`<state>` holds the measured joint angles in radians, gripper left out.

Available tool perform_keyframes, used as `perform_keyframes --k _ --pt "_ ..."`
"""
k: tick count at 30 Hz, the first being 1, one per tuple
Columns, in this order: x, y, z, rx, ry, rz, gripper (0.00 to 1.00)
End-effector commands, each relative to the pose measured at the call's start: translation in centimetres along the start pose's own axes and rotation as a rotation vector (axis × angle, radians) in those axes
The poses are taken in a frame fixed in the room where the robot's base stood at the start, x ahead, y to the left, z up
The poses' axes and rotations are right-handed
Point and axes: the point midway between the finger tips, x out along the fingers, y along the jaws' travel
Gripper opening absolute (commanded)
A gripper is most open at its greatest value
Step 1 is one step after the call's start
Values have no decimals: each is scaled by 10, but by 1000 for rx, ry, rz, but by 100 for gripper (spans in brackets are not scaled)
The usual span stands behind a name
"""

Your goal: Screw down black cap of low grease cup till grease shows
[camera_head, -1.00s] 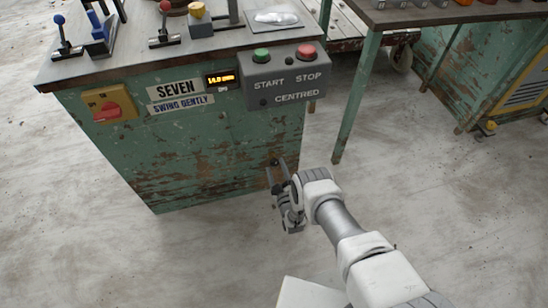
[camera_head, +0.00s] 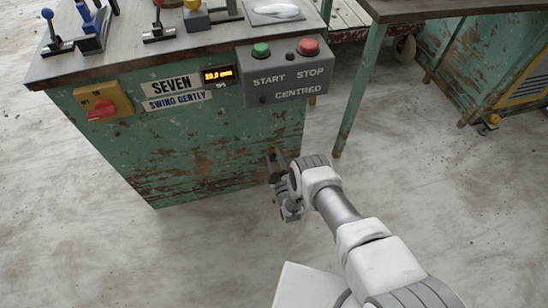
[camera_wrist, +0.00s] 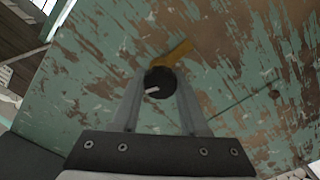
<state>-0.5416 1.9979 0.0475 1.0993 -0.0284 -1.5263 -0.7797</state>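The black cap (camera_wrist: 160,84) is round with a short white mark on its face, slanting up to the right. It sits in front of a yellow brass-coloured fitting (camera_wrist: 177,52) on the worn green side of the cabinet (camera_head: 215,165). My gripper (camera_wrist: 160,82) has one finger on each side of the cap, and both fingertips appear to touch it. In the head view my gripper (camera_head: 274,166) is low at the cabinet's right edge. The cap is too small or hidden to see there, and no grease shows in either view.
A grey START/STOP box (camera_head: 288,75), a lit orange display (camera_head: 217,75) and a yellow-and-red switch (camera_head: 103,101) are higher on the cabinet. Several levers stand on its top (camera_head: 130,50). A second bench's leg (camera_head: 357,90) is to the right. The floor (camera_head: 430,190) is clear.

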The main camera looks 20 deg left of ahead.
Motion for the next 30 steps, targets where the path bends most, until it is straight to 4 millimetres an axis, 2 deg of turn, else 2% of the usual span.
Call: perform_keyframes --k 1,6,7,19,30 --pt "0 0 0 0 0 0 32" --pt "0 0 0 0 0 1 2" --pt "0 0 0 0 0 1 0" --pt "0 1 1 58 -2 2 0" --pt "0 2 2 336 -3 2 0"
